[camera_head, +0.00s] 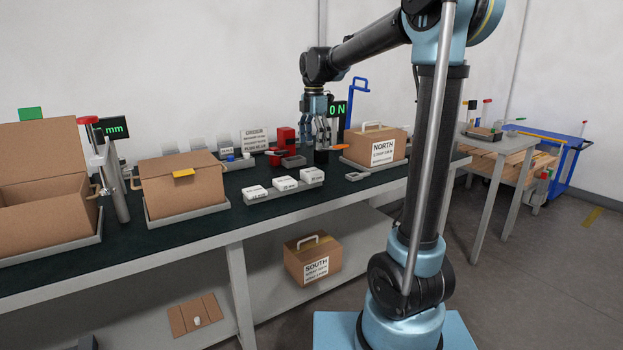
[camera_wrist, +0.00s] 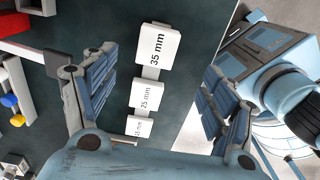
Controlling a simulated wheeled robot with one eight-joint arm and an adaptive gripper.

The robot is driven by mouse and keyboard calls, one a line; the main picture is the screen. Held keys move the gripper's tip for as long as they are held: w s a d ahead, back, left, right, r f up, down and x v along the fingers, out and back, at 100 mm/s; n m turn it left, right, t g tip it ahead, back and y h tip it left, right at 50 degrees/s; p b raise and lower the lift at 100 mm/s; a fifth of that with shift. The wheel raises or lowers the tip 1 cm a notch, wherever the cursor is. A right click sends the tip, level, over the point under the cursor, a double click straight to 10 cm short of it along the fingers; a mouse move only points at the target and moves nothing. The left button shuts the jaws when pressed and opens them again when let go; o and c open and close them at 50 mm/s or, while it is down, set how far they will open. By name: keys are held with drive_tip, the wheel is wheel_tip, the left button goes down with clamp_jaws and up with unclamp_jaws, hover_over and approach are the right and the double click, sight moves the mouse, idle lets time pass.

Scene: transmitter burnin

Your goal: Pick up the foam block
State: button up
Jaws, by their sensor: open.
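Three white blocks sit in a row on a narrow grey holder on the dark bench top. They are marked 35 mm (camera_wrist: 158,46), 25 mm (camera_wrist: 146,94) and a smaller one (camera_wrist: 139,127) whose label reads about 15 mm. In the head view they also show, left (camera_head: 256,191), middle (camera_head: 284,183) and right (camera_head: 311,175). No label says foam, so I cannot tell which one is the foam block. My gripper (camera_head: 320,132) is open and empty above the bench, behind the row in the head view. In the wrist view its spread fingers (camera_wrist: 160,65) flank the row, apart from the blocks.
A NORTH carton (camera_head: 370,147) stands right of my gripper. A SOUTH carton (camera_head: 313,258) is on the lower shelf.

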hover_over(312, 171)
drive_tip(key=f, duration=0.6)
drive_tip(key=shift+d+f, duration=0.25)
drive_tip(key=shift+f, duration=0.05)
drive_tip(key=shift+a+f, duration=0.15)
drive_tip(key=shift+f, duration=1.2)
drive_tip(key=shift+a+f, duration=0.15)
drive_tip(key=shift+f, duration=1.15)
drive_tip(key=c, duration=0.8)
